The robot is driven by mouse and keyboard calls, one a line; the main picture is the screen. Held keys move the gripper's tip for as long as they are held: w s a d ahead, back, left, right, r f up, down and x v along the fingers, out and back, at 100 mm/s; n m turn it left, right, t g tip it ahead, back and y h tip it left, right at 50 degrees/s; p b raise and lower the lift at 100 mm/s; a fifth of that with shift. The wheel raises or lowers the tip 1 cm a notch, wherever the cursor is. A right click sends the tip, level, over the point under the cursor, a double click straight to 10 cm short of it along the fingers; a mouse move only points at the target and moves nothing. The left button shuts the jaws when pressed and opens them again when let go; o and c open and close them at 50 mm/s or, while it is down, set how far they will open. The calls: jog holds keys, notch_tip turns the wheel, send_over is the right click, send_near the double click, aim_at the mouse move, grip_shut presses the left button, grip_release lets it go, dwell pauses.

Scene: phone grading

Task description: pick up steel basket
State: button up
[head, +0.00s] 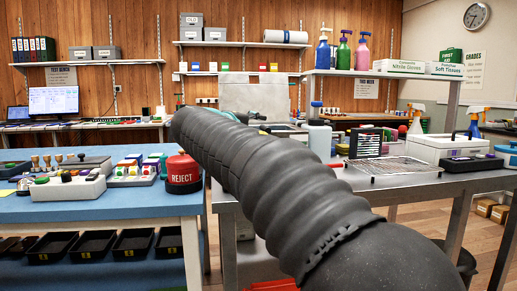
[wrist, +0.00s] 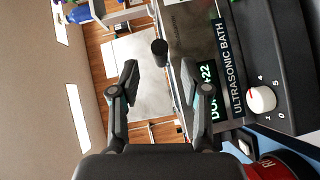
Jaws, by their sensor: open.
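My gripper (wrist: 160,82) is open in the wrist view, with its two black fingers apart and nothing seen between their tips. The ultrasonic bath (wrist: 238,75), with its lit display and white knob, is close beside the right finger. A short dark cylinder (wrist: 160,52) shows just beyond the fingertips, near the bath's edge; I cannot tell whether it is a basket handle. I cannot clearly make out the steel basket in either view.
A wire rack (head: 395,167) lies on the steel table (head: 435,187) at right, near a white box (head: 445,148). Bottles and other items crowd the table behind my arm.

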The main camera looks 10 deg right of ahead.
aim_at(263, 129)
jog(key=x, duration=0.5)
jog(key=shift+s+d, duration=0.1)
grip_shut()
